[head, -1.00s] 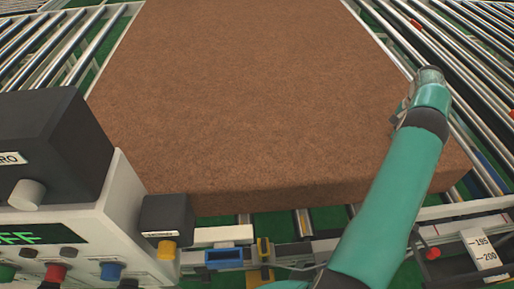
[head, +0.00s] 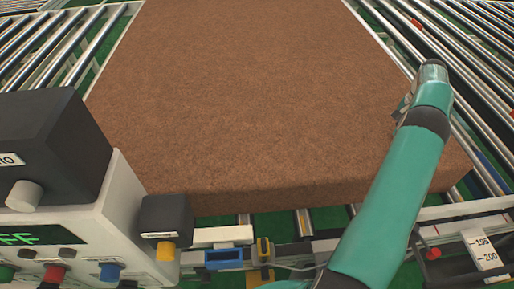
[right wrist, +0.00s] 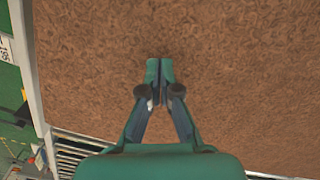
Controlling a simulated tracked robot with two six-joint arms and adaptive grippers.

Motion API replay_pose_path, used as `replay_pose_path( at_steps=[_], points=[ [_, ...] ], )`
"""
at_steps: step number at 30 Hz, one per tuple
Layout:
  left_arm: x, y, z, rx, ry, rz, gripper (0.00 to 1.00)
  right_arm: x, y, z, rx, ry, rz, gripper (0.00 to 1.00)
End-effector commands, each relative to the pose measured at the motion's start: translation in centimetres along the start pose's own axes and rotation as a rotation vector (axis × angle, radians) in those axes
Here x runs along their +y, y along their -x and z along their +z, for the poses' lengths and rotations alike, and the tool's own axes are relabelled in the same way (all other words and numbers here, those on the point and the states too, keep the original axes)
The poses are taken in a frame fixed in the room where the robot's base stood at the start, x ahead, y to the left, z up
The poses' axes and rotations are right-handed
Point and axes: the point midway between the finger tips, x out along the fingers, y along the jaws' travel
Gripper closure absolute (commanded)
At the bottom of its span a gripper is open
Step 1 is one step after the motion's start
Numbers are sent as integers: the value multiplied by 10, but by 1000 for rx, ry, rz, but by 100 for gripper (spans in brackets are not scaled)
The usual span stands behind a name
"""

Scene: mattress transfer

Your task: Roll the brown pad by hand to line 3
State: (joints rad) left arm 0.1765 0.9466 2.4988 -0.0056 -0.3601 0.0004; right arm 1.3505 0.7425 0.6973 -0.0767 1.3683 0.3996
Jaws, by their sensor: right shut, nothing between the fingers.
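The brown pad (head: 260,100) is a thick flat slab lying on the rollers in the middle of the head view. Its near edge faces me and its far end runs out of the top of the picture. My right arm reaches in from the lower right to the pad's right side. My right gripper (right wrist: 160,72) is shut and empty, its fingertips over the pad's brown surface (right wrist: 230,60) in the right wrist view. In the head view the gripper is mostly hidden behind its own wrist. I cannot tell whether it touches the pad. My left gripper is out of view.
Metal rollers (head: 55,45) run on both sides of the pad. A control box (head: 70,220) with knobs and coloured buttons stands at the lower left. A blue bracket (head: 224,258) and a scale plate (head: 482,250) sit along the front frame.

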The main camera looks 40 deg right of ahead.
Motion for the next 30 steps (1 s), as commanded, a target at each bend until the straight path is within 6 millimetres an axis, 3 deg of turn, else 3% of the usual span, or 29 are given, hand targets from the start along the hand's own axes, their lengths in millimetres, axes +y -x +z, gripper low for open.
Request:
replay_pose_path(
  at_steps=[15, 30],
  points=[
    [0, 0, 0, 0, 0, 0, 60, -1, 44, -2, 9, 0, -4, 100],
    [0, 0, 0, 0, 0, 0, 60, 0, 51, -1, 7, 0, -3, 100]
  ],
)
